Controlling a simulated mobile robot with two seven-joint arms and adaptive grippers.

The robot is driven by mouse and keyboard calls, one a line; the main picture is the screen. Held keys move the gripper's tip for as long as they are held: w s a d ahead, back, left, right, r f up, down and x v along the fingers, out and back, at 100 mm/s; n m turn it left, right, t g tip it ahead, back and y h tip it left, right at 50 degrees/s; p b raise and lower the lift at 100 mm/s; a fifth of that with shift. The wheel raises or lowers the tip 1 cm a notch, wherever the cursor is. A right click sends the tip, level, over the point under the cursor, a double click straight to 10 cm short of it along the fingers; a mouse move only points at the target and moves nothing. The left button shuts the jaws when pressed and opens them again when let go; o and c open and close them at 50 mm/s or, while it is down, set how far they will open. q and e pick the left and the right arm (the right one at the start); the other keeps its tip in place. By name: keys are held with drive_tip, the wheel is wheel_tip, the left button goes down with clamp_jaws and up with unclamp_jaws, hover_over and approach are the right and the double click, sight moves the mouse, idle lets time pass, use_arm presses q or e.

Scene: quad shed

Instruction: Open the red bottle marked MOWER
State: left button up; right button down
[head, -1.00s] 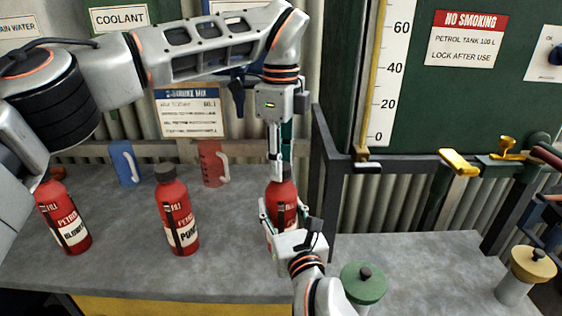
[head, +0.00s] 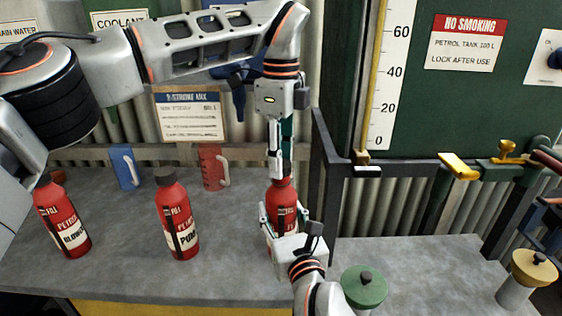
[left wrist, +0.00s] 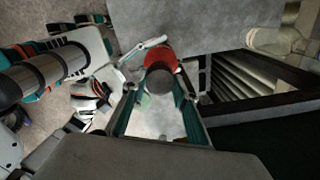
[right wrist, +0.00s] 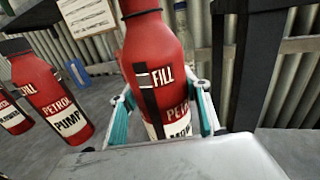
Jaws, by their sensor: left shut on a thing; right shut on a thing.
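The red bottle marked MOWER (head: 284,194) stands upright on the grey bench. The right wrist view shows its label, FILL PETR and MOW, partly cut off (right wrist: 160,75). My right gripper (head: 283,214) is shut on its body from the front, one finger on each side. My left gripper (head: 280,170) points straight down from above and is shut on the dark cap (left wrist: 160,82). In the left wrist view the cap sits between the fingers, with the red bottle shoulder behind it. Whether the cap has loosened cannot be told.
Red bottles marked PUMP (head: 177,215) and BLOWER (head: 62,218) stand to the left. A blue jug (head: 125,166) and a red jug (head: 212,166) are at the back. A green-lidded container (head: 364,287) is close at right front. A dark metal frame (head: 325,160) rises right of the bottle.

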use_arm(q)
drive_tip(key=shift+w+r, duration=0.1)
drive_tip(key=shift+r, duration=0.45)
drive_tip(key=shift+w+r, duration=0.1)
drive_tip(key=shift+r, duration=0.35)
use_arm(e)
drive_tip(key=shift+f, duration=0.1)
use_arm(q)
wheel_tip(320, 180, up, 2)
drive_tip(key=shift+r, duration=0.1)
use_arm(e)
drive_tip(key=shift+s, duration=0.1)
use_arm(q)
drive_tip(key=shift+r, duration=0.3)
use_arm(e)
drive_tip(key=c, duration=1)
unclamp_jaws()
